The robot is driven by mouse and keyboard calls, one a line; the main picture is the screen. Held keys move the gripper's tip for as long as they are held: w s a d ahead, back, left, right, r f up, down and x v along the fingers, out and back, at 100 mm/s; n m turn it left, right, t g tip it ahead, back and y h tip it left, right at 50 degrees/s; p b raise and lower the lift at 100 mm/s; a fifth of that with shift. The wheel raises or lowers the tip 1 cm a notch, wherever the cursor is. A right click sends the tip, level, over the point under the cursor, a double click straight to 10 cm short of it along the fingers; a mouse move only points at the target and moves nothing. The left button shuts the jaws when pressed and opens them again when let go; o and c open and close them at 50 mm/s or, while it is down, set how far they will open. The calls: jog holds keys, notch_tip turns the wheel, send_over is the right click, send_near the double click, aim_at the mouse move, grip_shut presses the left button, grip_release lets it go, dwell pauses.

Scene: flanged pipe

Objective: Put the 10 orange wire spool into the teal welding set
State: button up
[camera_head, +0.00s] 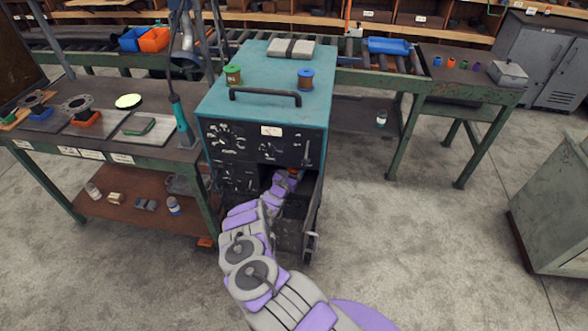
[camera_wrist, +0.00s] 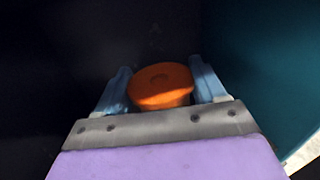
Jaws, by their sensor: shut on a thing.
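The teal welding set (camera_head: 266,118) stands between the workbenches, with dials on its dark front panel and an open compartment at the lower right. My arm reaches into that compartment. My gripper (camera_wrist: 160,88) is shut on the orange wire spool (camera_wrist: 160,84), which sits between the blue fingers in the wrist view. In the head view a little of the orange spool (camera_head: 293,172) shows at the compartment opening. The dark inside and a teal wall (camera_wrist: 250,60) surround the gripper in the wrist view. I cannot tell whether the spool touches the compartment floor.
The open door (camera_head: 311,215) flanks my arm.

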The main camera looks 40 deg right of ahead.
jog(key=shift+d+f+b, duration=0.15)
jog(key=shift+d+f, duration=0.2)
jog(key=shift+d, duration=0.3)
jog(key=shift+d+f+b, duration=0.15)
jog(key=shift+d+f, duration=0.2)
jog(key=shift+d, duration=0.25)
jog(key=shift+a, duration=0.95)
jog(key=shift+s+d+f+b, duration=0.1)
jog(key=shift+d+f+b, duration=0.25)
jog(key=shift+d+b, duration=0.15)
jog(key=o, duration=0.9)
jog(key=shift+d, duration=0.3)
jog(key=o, duration=0.3)
jog(key=shift+a, duration=0.35)
jog(key=shift+o, duration=0.3)
jog(key=shift+a+r, duration=0.15)
jog(key=shift+a, duration=0.15)
jog(key=shift+a, duration=0.1)
